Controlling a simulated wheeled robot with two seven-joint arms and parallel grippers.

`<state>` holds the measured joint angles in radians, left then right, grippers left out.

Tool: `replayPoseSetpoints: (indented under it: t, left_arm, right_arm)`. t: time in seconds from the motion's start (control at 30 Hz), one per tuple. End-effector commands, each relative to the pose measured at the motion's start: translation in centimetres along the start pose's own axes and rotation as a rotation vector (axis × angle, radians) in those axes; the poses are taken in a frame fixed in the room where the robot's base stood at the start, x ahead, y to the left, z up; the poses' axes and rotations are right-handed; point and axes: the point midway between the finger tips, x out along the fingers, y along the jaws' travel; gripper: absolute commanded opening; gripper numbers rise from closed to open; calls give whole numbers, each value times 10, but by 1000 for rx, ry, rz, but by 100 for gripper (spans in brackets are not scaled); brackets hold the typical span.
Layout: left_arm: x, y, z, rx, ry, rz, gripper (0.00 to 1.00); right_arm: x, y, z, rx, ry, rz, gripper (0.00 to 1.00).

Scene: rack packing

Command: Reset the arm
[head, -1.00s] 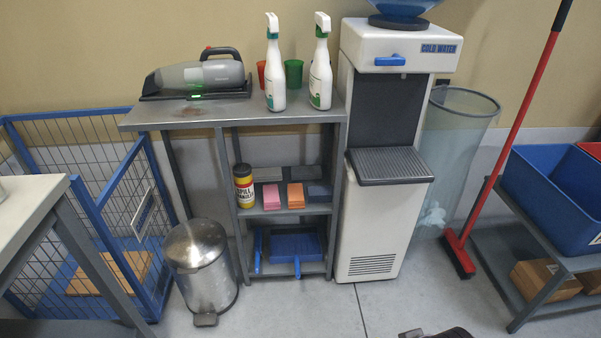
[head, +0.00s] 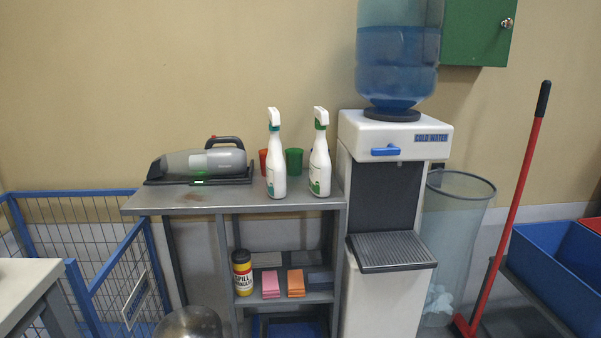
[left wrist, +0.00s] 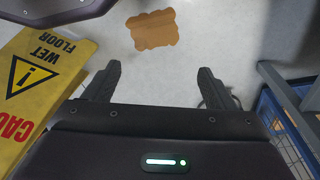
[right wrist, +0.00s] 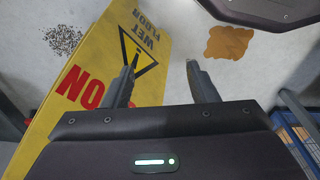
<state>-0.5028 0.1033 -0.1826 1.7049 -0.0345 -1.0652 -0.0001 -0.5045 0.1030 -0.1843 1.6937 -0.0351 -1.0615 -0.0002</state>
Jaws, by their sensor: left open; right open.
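My left gripper (left wrist: 157,85) is open and empty in the left wrist view, with the floor below it. My right gripper (right wrist: 162,80) is open and empty in the right wrist view, its left finger in front of a yellow wet-floor sign (right wrist: 95,85). Neither gripper shows in the head view. The sign also shows at the left of the left wrist view (left wrist: 40,80). A brown spill (left wrist: 153,30) lies on the floor past the left fingertips.
A grey shelf unit (head: 180,203) carries a handheld vacuum (head: 205,162) and two spray bottles (head: 275,160). A water cooler (head: 385,290) stands to its right. A blue wire cage (head: 85,192) is at the left, a blue bin (head: 545,275) at the right.

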Motion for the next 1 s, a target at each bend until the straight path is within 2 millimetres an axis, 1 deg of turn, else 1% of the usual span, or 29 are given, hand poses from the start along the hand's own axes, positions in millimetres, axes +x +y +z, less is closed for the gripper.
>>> replayPoseSetpoints:
  t: [0.03,0.17,0.27,0.37,0.43,0.5,0.6,0.7,0.83,1.0]
  left_arm:
    - [-1,0,8,-2,-13,0,78]
    - [16,-2,26,-7,-17,-2,78]
    - [28,-3,47,-12,-23,-4,78]
    - [36,-5,75,-17,-28,-9,78]
    - [40,-6,99,-20,-32,-13,78]
    - [41,-8,124,-22,-34,-17,78]
    - [40,-10,155,-23,-36,-23,78]
    - [39,-11,177,-24,-38,-27,78]
    - [40,-12,191,-24,-36,-29,78]
    - [40,-12,192,-24,-36,-30,78]
  right_arm:
    - [-4,1,3,3,-2,2,53]
    - [13,3,22,9,-7,4,53]
    - [24,4,42,14,-12,7,53]
    - [33,6,70,18,-19,11,53]
    - [37,8,94,22,-23,15,53]
    - [38,10,119,24,-25,19,53]
    - [38,11,150,25,-27,25,53]
    - [37,13,172,26,-28,29,53]
    - [38,14,186,26,-28,32,53]
    - [38,14,187,26,-28,32,53]
